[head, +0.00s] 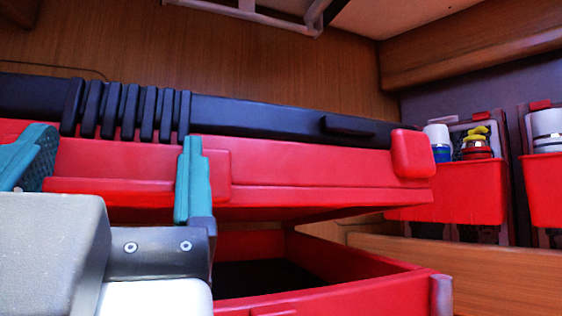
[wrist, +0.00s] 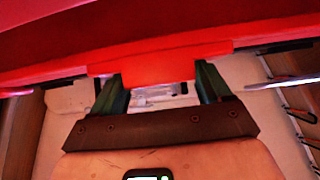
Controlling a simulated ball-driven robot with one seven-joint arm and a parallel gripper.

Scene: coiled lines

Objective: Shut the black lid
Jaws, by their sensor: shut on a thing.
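The lid has a black ribbed top (head: 270,118) and a thick red front edge (head: 310,170). It stands raised and tilted above the red lower box (head: 370,285), with a dark open gap between them that widens to the right. My gripper (head: 118,160) is at the lid's left front, with its teal fingers on either side of a red protruding part of the front. In the wrist view, my gripper (wrist: 160,84) is shut on this red latch block (wrist: 158,66). The box's left side is hidden behind my gripper.
Red bins (head: 460,193) with bottles and cans hang at the right, beside a wooden ledge (head: 500,275). A wood-panelled wall (head: 240,55) stands close behind the lid. A white frame (head: 265,12) hangs overhead.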

